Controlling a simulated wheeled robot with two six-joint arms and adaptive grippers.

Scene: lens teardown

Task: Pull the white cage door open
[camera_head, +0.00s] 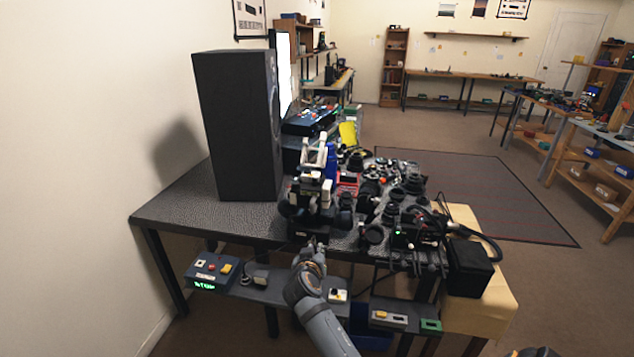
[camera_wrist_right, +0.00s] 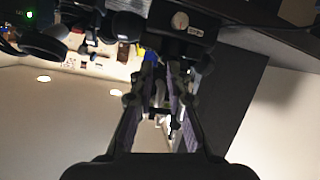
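A small white frame of bars (camera_head: 317,152), which may be the cage door, stands on top of a dark device (camera_head: 310,215) near the front edge of the black table. At this size I cannot tell whether it is open or shut. My right gripper (camera_head: 315,243) is low in front of the device, below and apart from the white bars. In the right wrist view its two fingers (camera_wrist_right: 164,68) have a gap between them, and I see nothing clearly held. A dark block with a pale round knob (camera_wrist_right: 180,20) is just beyond the fingertips. My left gripper is not in view.
A tall black box (camera_head: 235,125) stands on the black table (camera_head: 170,205) left of the device. Lenses and dark parts (camera_head: 400,195) crowd the right. A lower shelf (camera_head: 265,290) holds a control box (camera_head: 210,270).

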